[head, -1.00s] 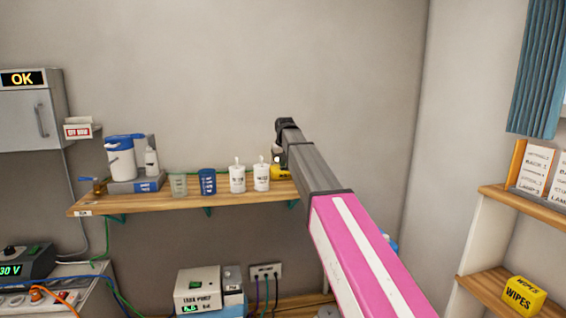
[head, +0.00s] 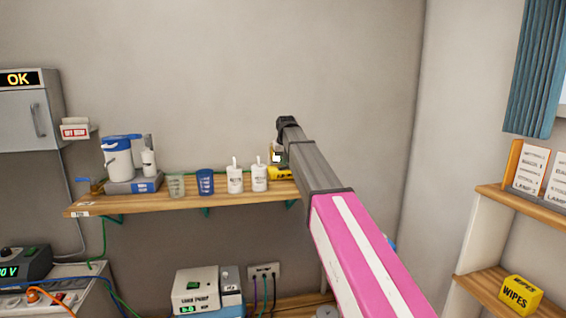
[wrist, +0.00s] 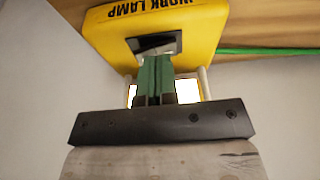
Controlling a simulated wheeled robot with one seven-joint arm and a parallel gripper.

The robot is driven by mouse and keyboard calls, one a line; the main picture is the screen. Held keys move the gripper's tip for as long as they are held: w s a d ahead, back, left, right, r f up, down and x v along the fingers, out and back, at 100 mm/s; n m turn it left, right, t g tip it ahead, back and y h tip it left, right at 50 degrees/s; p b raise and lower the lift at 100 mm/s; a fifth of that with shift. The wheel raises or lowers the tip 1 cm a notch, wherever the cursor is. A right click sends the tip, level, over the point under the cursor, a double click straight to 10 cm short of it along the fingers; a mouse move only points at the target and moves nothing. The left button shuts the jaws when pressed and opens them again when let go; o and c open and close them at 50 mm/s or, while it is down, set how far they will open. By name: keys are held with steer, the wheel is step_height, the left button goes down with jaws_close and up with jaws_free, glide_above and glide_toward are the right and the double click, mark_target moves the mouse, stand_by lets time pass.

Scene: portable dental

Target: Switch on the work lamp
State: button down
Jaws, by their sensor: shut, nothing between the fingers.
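The work lamp (wrist: 195,28) is a yellow box with "WORK LAMP" on it, filling the top of the wrist view. A dark switch (wrist: 155,43) is set in its face. My gripper (wrist: 154,62) is shut and empty, its green fingertips together at the switch's lower edge; I cannot tell if they touch. Bright white patches show on both sides of the fingers, between two pale posts. In the head view the lamp's yellow base (head: 281,173) stands at the shelf's right end, with a bright white patch above it. My arm partly hides it, and the gripper is not clear there.
The wooden shelf (head: 130,203) also holds two white bottles (head: 235,180), a blue cup (head: 205,182), a clear cup (head: 176,186) and a white-and-blue jug (head: 120,158) left of the lamp. A side shelf with a yellow wipes box (head: 520,294) stands at right.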

steer(key=shift+a+r, duration=0.1)
steer(key=shift+r, duration=0.25)
steer(key=s+a+r, duration=0.1)
steer(key=r, duration=0.5)
steer(key=s+a+r, duration=0.2)
steer(key=r, duration=0.4)
steer(key=shift+s, duration=0.3)
steer(key=shift+a, duration=0.1)
